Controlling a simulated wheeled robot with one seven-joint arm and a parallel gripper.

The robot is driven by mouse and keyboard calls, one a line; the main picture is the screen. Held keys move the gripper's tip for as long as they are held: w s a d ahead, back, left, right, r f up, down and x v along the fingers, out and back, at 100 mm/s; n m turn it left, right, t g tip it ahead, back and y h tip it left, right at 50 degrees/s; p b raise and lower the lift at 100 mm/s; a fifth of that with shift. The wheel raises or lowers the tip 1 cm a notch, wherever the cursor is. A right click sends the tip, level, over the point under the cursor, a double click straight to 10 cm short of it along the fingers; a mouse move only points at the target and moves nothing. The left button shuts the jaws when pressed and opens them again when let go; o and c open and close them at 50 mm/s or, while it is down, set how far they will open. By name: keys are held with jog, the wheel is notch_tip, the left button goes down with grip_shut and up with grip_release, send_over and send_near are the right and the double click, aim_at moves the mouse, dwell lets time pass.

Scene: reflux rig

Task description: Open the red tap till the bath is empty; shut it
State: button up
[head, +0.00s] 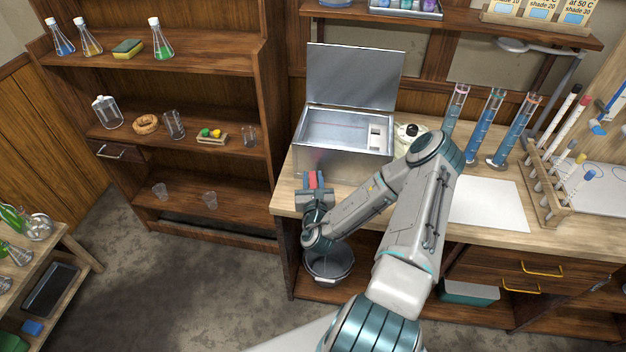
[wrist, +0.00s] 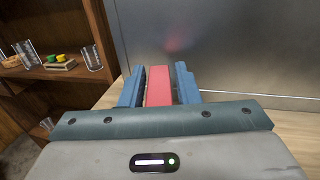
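The bath (head: 345,160) is a metal box on the bench with its lid (head: 355,75) raised. Its inside looks pale grey; I cannot tell the liquid level. The red tap (head: 313,180) is low at the box's front left. My gripper (head: 313,181) is at it, with one blue finger on each side of the red part. A clear, dark-rimmed bucket (head: 330,264) stands below, partly hidden by my arm.
Tall blue-filled cylinders (head: 490,125), a test tube rack (head: 550,190) and a white sheet (head: 488,203) are right of my arm on the bench. A shelf unit (head: 170,190) with flasks and beakers stands left. The floor (head: 190,290) between is clear.

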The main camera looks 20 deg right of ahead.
jog(key=b+v, duration=0.1)
jog(key=v, duration=1.2)
jog(key=shift+s+b, duration=0.3)
jog(key=shift+s, duration=0.1)
jog(key=shift+a, duration=0.1)
jog(key=shift+r, duration=0.1)
